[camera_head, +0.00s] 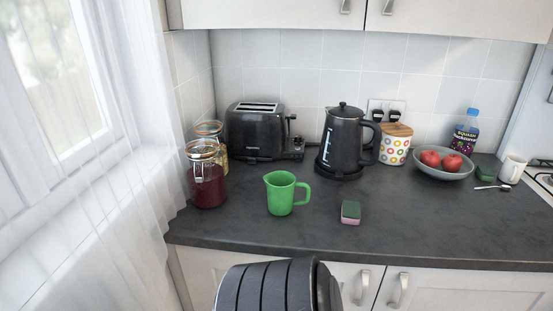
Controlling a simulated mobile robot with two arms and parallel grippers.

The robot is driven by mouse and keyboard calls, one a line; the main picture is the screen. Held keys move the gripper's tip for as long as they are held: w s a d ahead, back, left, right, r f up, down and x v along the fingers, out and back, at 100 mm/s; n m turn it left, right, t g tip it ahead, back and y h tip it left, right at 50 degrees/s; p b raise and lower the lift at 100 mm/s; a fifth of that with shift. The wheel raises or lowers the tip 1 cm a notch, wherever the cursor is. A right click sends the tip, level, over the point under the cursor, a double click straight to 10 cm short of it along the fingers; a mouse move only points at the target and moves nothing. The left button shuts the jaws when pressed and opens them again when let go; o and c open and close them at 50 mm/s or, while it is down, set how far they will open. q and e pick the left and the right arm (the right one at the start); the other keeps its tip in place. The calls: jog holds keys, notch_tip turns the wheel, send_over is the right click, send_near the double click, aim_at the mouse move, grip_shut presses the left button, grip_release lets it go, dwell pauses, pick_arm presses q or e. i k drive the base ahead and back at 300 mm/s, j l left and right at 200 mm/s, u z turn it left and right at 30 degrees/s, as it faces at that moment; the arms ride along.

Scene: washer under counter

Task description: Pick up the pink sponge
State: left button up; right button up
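A small sponge (350,212) with a dark green top and a pink lower layer lies flat on the dark counter (320,236), near the front edge and right of the green jug. Nothing touches it. Neither of my grippers shows in this view.
A green jug (281,193) stands left of the sponge, with a black kettle (343,145) behind. A toaster (254,131) and jars (206,180) are at the left. A fruit bowl (443,171), a green sponge (485,173) and a white mug (512,169) are at the right. Counter around the pink sponge is clear.

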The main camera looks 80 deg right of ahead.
aim_at(351, 213)
jog(key=z, duration=3.25)
